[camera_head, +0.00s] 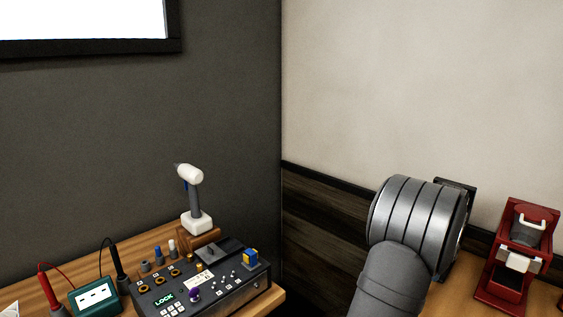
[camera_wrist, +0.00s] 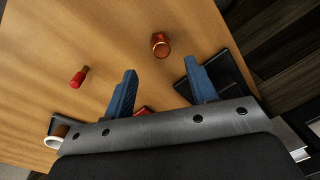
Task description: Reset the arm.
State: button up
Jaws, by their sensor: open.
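My gripper (camera_wrist: 161,90) shows in the wrist view as two blue fingers set wide apart on a grey bar. It is open, with nothing between the fingertips. It points down over a wooden table (camera_wrist: 110,30). My grey arm shows at the right of the head view and hides part of the table there; the fingers are not visible in that view.
The wrist view shows a copper-coloured cup (camera_wrist: 160,44), a small red object (camera_wrist: 79,77) and a dark tray (camera_wrist: 232,72). In the head view, a red machine (camera_head: 518,255) stands right of my arm. A control box (camera_head: 200,280), a teal meter (camera_head: 95,297) and a white-headed tool (camera_head: 192,200) stand at the left.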

jog(key=f, duration=0.8)
jog(key=shift+w+a+f, duration=0.1)
jog(key=shift+w+f, duration=0.15)
jog(key=shift+f, duration=0.05)
notch_tip(320, 180, up, 4)
jog(key=shift+r, duration=0.2)
jog(key=s+d+r, duration=0.4)
jog(key=s+r, duration=0.3)
jog(key=s, duration=0.4)
jog(key=s+a+m, duration=0.2)
jog(key=s+a, duration=0.6)
jog(key=s, duration=0.3)
jog(key=w+a+f, duration=0.1)
jog(key=w+f, duration=0.1)
jog(key=w, duration=0.1)
jog(key=w+a+f, duration=0.2)
jog(key=w+f, duration=0.1)
jog(key=w, duration=0.1)
jog(key=w+a+f, duration=0.1)
jog(key=w+f, duration=0.1)
jog(key=w, duration=0.1)
jog(key=shift+w+a+f, duration=0.3)
jog(key=shift+w, duration=0.05)
